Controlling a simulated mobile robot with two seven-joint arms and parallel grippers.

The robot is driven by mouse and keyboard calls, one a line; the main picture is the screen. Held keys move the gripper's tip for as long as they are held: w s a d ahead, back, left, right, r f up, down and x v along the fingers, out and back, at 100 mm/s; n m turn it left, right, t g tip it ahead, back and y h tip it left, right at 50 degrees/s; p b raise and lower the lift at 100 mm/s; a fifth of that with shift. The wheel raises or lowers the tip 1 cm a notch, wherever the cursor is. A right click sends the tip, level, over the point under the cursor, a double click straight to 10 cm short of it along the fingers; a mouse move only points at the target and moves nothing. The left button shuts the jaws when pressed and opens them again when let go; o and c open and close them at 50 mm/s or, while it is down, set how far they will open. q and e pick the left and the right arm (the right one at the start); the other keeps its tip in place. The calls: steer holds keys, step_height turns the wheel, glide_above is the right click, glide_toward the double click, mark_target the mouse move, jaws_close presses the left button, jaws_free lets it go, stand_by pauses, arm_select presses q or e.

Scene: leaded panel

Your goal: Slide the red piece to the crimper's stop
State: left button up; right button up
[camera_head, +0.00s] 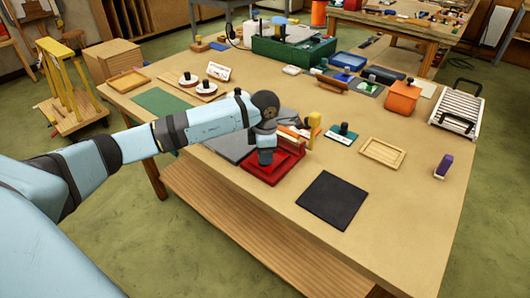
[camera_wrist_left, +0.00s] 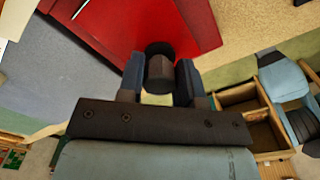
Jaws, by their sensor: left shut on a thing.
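The red piece (camera_wrist_left: 130,22) is a flat red slab with a dark round knob (camera_wrist_left: 160,68) in the left wrist view. My left gripper (camera_wrist_left: 160,82) is shut on that knob, one finger on each side. In the head view the red piece (camera_head: 262,176) lies low on the table, and my left gripper (camera_head: 265,157) comes down over it and hides part of it. Just behind and right stands a red and wooden fixture (camera_head: 293,137) with a yellow upright part (camera_head: 313,120), perhaps the crimper. I cannot make out its stop. My right gripper is not in view.
A black mat (camera_head: 334,200) lies to the right on the wooden table (camera_head: 395,235). A small wooden tray (camera_head: 383,152), a green-based knob (camera_head: 342,132) and a purple block (camera_head: 443,166) lie beyond. A grey sheet (camera_head: 230,147) is left of the gripper. The front right tabletop is clear.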

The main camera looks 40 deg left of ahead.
arm_select(q)
steer(key=shift+f, duration=0.25)
stand_by(0.5)
steer(key=shift+w+b, duration=0.55)
steer(key=shift+w, duration=0.05)
stand_by(0.4)
steer(key=o, duration=0.9)
steer(key=shift+o, duration=0.2)
step_height(320, 180, up, 14)
steer(key=shift+b, duration=0.4)
